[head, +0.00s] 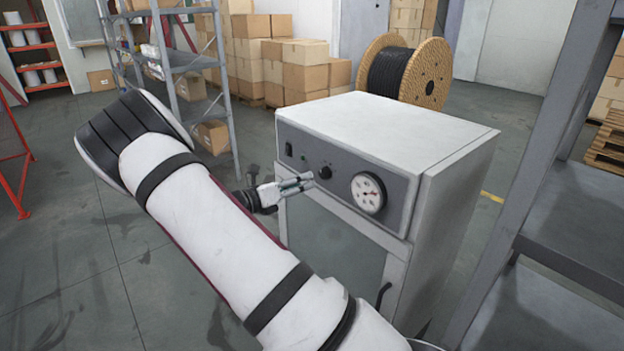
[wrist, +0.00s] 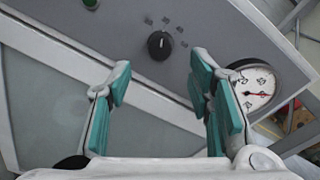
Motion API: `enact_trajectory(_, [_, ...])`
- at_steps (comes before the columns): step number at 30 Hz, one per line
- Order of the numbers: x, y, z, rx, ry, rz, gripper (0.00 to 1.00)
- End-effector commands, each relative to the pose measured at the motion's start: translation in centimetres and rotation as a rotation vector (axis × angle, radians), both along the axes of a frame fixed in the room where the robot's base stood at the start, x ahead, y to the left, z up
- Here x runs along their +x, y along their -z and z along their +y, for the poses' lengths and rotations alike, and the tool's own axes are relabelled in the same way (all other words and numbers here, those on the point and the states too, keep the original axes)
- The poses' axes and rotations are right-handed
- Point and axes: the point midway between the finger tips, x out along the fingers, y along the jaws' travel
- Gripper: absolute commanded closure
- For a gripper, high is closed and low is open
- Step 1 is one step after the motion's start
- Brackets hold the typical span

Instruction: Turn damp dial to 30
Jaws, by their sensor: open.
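The damp dial looks to be the black round knob (head: 325,172) on the grey panel at the top front of a white cabinet. It also shows in the wrist view (wrist: 160,45), ahead of the fingers and between their lines, with small marks around it. The marks are too small to read. My gripper (head: 308,181) is open and empty, just in front of the panel, left of and below the knob. Its teal finger pads (wrist: 163,85) show in the wrist view, apart from the knob. A round white gauge (head: 368,193) with a red needle sits right of the knob.
A black switch (head: 289,150) is on the panel's left; a green button (wrist: 90,3) shows in the wrist view. The cabinet door (head: 330,250) has a black handle (head: 384,294). A grey shelf rack (head: 570,215) stands close on the right. Open floor lies left.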

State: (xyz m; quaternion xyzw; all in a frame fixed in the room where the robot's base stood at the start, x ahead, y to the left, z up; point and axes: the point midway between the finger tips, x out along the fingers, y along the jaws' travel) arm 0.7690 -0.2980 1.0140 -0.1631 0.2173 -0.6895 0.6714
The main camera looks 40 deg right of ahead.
Motion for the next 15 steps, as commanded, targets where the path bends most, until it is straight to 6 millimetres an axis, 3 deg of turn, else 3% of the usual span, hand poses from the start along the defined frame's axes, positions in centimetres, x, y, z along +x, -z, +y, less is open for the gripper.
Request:
enact_trajectory(6, [0.2,-0.2,3.7,0.001,-0.001,0.001,0.53])
enact_trajectory(15, [0.2,-0.3,5.1,0.000,0.001,0.001,0.53])
